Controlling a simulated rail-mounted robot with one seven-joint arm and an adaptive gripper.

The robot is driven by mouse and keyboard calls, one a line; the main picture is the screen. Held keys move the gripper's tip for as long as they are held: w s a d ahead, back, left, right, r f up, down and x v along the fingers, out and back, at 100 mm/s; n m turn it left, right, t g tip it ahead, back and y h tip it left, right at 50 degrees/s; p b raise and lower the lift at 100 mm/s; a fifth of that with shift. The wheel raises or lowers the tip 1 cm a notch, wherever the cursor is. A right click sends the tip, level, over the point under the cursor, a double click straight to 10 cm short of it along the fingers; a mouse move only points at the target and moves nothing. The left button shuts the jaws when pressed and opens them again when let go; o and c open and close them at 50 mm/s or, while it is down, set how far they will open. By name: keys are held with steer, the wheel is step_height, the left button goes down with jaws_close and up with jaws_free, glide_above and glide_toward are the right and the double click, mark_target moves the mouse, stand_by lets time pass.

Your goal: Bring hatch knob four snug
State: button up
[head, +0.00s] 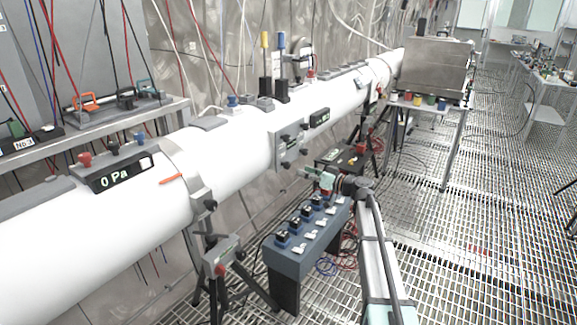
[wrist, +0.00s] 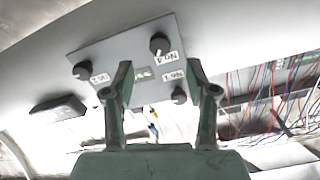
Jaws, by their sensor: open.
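The hatch plate (head: 291,150) is a grey panel on the side of the white pipe. In the wrist view the plate (wrist: 125,50) lies tilted beyond my fingers. Three dark round knobs show there: one at the top (wrist: 159,43), one at the left (wrist: 81,70) and one at the lower right (wrist: 180,95). The label beside the top knob seems to read No.4; the others are hard to read. My gripper (wrist: 158,68) is open and empty, its green fingers spread below the top knob. In the head view my gripper (head: 318,178) is just right of and below the plate.
The white pipe (head: 235,150) runs behind the plate. A blue-grey bench (head: 296,258) with several switches stands below my gripper. A black box (head: 343,158) is close behind it. Loose wires (wrist: 285,95) hang at the right of the wrist view. The grating floor at right is largely clear.

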mark_target(289, 166)
steer(key=p+x, duration=0.1)
steer(key=x, duration=0.6)
steer(key=shift+w+a, duration=0.25)
steer(key=shift+a, duration=0.05)
jaws_close()
